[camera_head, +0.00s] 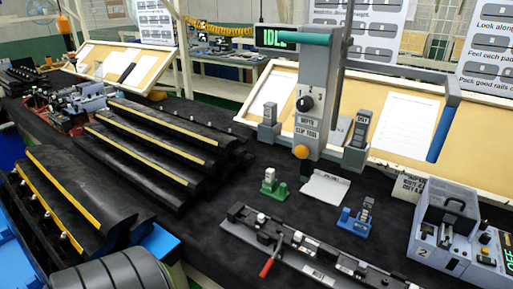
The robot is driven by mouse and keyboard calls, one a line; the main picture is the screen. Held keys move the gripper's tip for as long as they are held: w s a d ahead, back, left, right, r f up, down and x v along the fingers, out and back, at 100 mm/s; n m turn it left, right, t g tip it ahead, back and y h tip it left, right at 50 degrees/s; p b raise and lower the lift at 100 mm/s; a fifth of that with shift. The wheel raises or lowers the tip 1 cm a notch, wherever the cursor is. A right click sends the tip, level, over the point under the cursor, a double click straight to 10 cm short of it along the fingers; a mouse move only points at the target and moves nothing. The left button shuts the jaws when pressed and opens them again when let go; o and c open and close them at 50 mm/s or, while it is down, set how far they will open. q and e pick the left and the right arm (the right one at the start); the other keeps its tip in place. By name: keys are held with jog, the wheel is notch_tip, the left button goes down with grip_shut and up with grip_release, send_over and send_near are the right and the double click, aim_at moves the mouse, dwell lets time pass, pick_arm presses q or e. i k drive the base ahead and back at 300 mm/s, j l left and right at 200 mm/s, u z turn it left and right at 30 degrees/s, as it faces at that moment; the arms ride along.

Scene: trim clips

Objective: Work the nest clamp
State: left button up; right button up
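A long dark nest fixture (310,255) lies on the black bench top at the bottom centre, running down to the right. A lever with a red handle (267,267), apparently the clamp handle, sticks out from its near side and points down toward the front. White and grey blocks sit along the fixture. Whether the clamp is open or closed cannot be told from here. Neither of my grippers shows in the head view.
A grey press (312,105) with a display reading IDLE stands behind the fixture. Small green (273,184) and blue (356,218) stands are near it. A grey machine (446,222) is at right. Black trim rails (160,135) with yellow stripes fill the left.

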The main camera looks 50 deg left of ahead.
aim_at(268, 264)
jog(key=u, duration=1.4)
